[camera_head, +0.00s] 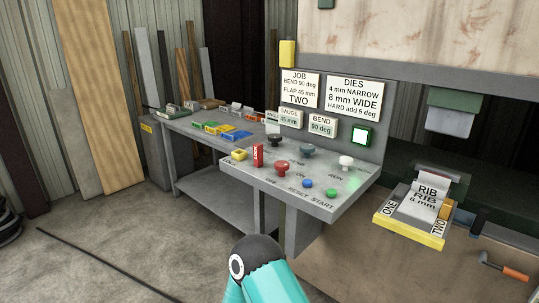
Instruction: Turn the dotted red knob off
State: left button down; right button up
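A sloped grey control panel (325,207) carries several knobs. A round red knob (281,166) sits near its middle; any dots on it are too small to make out, and its setting cannot be read. An upright red block (258,156) with small white marking stands to its left. A teal link of one of my arms, with a black joint, rises at the bottom centre, below and apart from the panel. Neither gripper shows.
A yellow-edged tray (408,231) juts out right. Open floor lies left.

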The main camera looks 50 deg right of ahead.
aim_at(281, 166)
jog(key=z, duration=0.45)
jog(key=i, duration=1)
jog(key=z, duration=0.8)
jog(key=k, duration=0.75)
jog(key=z, duration=0.2)
jog(key=i, duration=0.85)
jog(key=u, duration=0.05)
